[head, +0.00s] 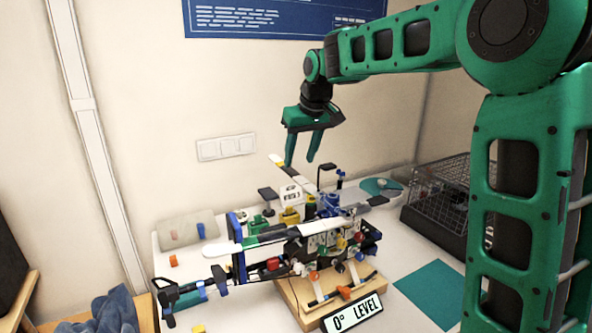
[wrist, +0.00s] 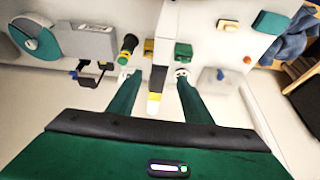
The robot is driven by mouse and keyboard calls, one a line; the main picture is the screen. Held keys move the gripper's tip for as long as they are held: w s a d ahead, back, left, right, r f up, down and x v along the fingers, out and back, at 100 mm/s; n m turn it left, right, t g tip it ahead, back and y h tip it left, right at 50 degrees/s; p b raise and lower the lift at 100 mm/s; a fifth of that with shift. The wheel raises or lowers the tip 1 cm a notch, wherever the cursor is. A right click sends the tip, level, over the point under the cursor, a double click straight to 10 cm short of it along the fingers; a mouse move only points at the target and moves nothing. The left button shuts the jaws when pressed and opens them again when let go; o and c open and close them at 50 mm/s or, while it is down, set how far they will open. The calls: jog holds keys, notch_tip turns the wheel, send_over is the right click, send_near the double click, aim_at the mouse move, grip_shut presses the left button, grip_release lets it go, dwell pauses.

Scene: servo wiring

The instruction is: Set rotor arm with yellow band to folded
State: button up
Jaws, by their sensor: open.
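The rotor arm with the yellow band (head: 276,160) sticks up at a tilt from the back of the bench device in the head view; its lower part is hard to make out. In the wrist view it shows as a black, yellow and white bar (wrist: 155,97) between my fingers. My gripper (head: 301,162) is open, pointing down above the back of the device, with the arm's white end near its left finger. The wrist view shows both fingers of my gripper (wrist: 157,78) spread to either side of the bar. I cannot tell whether they touch it.
A white rotor arm with a green band (head: 222,248) lies across the device's front left. A "0° LEVEL" sign (head: 353,313) stands in front. A wire cage (head: 440,188) is at the right, beside a green mat (head: 438,290). A shallow tray (head: 187,230) lies at the left.

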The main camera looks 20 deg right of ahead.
aim_at(295, 174)
jog(key=shift+x, duration=2.45)
grip_shut()
